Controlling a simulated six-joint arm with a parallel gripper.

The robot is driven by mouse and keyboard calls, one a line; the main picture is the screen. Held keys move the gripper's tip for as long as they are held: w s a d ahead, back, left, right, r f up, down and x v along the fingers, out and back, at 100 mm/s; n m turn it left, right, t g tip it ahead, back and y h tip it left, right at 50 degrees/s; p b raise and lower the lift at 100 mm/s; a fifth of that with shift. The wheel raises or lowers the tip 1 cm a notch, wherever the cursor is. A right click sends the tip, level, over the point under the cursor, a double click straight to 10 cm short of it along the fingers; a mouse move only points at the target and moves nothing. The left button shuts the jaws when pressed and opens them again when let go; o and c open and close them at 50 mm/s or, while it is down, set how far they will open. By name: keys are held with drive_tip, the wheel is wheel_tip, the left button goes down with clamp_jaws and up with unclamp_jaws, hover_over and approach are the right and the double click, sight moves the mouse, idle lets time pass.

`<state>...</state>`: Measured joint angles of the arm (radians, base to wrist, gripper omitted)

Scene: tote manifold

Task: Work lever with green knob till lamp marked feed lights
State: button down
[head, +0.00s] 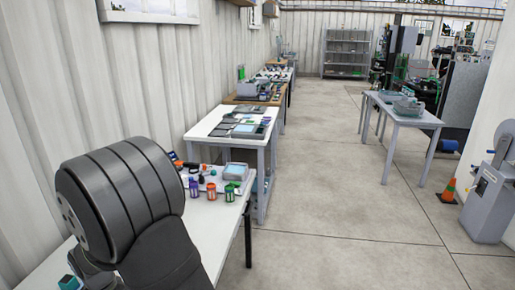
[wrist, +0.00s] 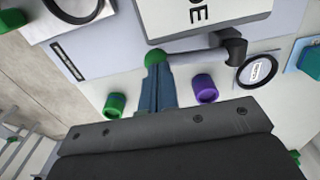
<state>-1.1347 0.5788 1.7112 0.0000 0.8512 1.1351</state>
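In the wrist view the green knob (wrist: 155,57) sits at the left end of a grey lever (wrist: 198,54). The lever runs right to a dark elbow-shaped pivot (wrist: 234,46) on a pale panel. My gripper (wrist: 156,70) has its blue fingers side by side with no clear gap, their tips at the knob's lower edge. I cannot tell whether they touch it. A white plate (wrist: 215,12) with a large dark letter is cut off by the top edge. I cannot make out a lamp marked feed. In the head view my dark arm hides the work spot.
A teal piece (wrist: 310,58) is at the right edge. In the head view a white table (head: 215,205) holds small coloured jars; the floor aisle is clear.

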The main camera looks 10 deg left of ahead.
drive_tip(key=shift+r, duration=3.5)
drive_tip(key=shift+w, duration=0.1)
